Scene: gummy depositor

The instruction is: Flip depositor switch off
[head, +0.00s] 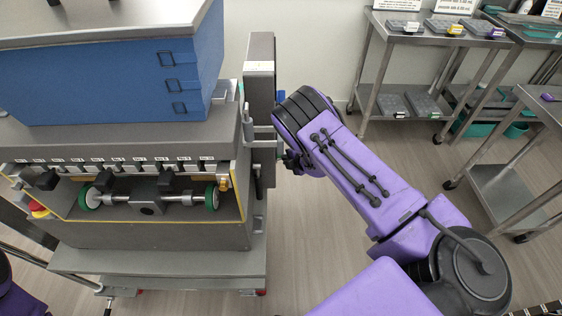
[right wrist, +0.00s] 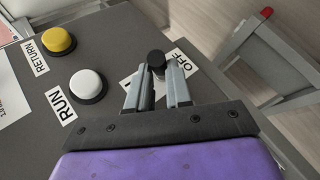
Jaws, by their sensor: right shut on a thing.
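The depositor (head: 150,235) is a large grey machine with a blue hopper (head: 95,85), at the left of the head view. Its control panel (right wrist: 30,130) fills the left of the right wrist view. The black depositor switch (right wrist: 156,59) is a small knob beside an OFF label (right wrist: 184,63). My right gripper (right wrist: 160,74) is shut on this knob, with one finger on each side of it. Another label under the fingers is mostly covered. In the head view my right arm reaches the machine's right side, and the fingertips cannot be made out. My left gripper is out of view.
A yellow button (right wrist: 58,41) marked RETURN and a white button (right wrist: 88,85) marked RUN sit left of the switch. A red emergency button (head: 38,208) is at the machine's lower left. Steel carts (head: 430,40) stand at the back right. The floor between is clear.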

